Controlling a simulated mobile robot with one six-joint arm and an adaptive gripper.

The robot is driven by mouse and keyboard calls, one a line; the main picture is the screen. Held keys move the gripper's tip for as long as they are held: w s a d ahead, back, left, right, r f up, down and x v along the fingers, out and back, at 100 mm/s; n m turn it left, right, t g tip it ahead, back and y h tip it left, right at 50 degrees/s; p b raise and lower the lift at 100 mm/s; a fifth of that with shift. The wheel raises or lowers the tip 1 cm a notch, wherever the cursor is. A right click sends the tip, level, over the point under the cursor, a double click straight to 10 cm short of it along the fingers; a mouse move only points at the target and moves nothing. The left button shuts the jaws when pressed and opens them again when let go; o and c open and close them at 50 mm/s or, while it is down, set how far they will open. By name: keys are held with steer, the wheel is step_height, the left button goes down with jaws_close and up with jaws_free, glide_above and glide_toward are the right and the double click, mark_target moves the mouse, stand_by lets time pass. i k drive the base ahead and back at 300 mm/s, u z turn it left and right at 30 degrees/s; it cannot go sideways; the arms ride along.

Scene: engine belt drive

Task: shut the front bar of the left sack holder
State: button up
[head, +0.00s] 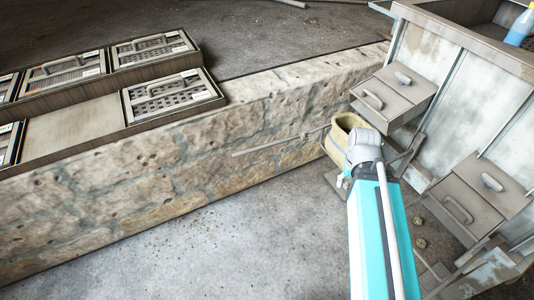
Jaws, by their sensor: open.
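The left sack holder (409,158) is beneath the left chute of the grey machine, mostly behind my arm. A beige sack (338,140) with an open mouth hangs there, partly hidden by my arm. A thin bar (270,146), seemingly the holder's front bar, sticks out to the left of the sack in front of the stone wall, swung away from the holder. My arm reaches up from the bottom edge, and its grey joint covers part of the sack. My gripper does not show; it is hidden behind the arm or out of frame.
A low stone wall (180,163) runs along the left, with mesh-fronted crates (168,96) on top. The machine has a left chute (410,97) and a right chute (480,190). A blue bottle (519,28) stands at top right. The floor (250,235) in front is clear.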

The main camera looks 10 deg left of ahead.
mark_target(286, 139)
steer(key=k, duration=1)
steer(key=u, duration=0.25)
steer(key=i, duration=0.55)
steer(key=u, duration=0.55)
steer(key=i, duration=2.05)
steer(key=z, duration=0.95)
